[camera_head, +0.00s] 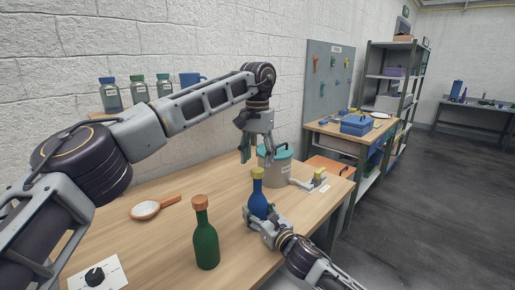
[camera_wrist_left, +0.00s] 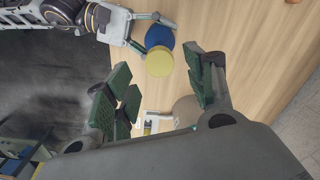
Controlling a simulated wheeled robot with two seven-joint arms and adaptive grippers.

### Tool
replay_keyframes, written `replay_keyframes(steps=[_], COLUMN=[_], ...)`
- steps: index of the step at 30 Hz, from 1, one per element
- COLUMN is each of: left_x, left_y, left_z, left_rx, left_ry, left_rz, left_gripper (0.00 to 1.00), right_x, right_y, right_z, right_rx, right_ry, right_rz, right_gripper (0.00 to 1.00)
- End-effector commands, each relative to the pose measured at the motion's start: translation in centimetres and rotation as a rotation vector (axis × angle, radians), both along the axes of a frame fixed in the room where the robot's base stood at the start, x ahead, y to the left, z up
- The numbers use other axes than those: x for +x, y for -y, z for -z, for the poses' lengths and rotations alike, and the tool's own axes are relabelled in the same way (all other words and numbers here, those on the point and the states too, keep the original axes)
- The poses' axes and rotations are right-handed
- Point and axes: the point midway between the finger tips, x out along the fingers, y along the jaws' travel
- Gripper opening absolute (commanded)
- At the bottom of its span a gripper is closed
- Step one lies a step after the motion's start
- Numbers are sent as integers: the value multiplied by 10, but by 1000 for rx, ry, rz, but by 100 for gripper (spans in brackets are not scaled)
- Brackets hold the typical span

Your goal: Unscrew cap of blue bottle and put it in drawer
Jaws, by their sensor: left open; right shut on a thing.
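The blue bottle (camera_head: 259,203) stands upright on the wooden table, with its yellow cap (camera_head: 257,173) on top. My right gripper (camera_head: 256,218) is shut on the lower body of the blue bottle. My left gripper (camera_head: 256,158) is open and empty, pointing down, above and slightly behind the cap. In the left wrist view the yellow cap (camera_wrist_left: 159,62) and blue bottle (camera_wrist_left: 160,37) lie beyond the open fingers of my left gripper (camera_wrist_left: 165,90), apart from them. I cannot pick out the drawer for certain.
A green bottle (camera_head: 206,240) with an orange cap stands at the front. A teal-lidded canister (camera_head: 276,168) is behind the blue bottle, with a small fixture (camera_head: 318,180) to its right. A magnifier-like orange-handled item (camera_head: 148,209) lies left. A dial panel (camera_head: 96,275) is at front left.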

Motion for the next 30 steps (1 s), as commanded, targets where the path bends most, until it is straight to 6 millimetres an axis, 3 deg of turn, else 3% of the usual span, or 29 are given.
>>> replay_keyframes(steps=[10,24,30], left_x=[0,0,0], left_y=[0,0,0], left_z=[35,42,42], left_rx=[0,0,0], left_ry=[-1,0,0], left_rz=[0,-1,-1], left_gripper=[54,54,29], right_x=[0,0,0], right_y=[0,0,0], right_z=[0,0,0], right_rx=[0,0,0], right_ry=[0,0,0], right_rz=[0,0,0], right_gripper=[0,0,0])
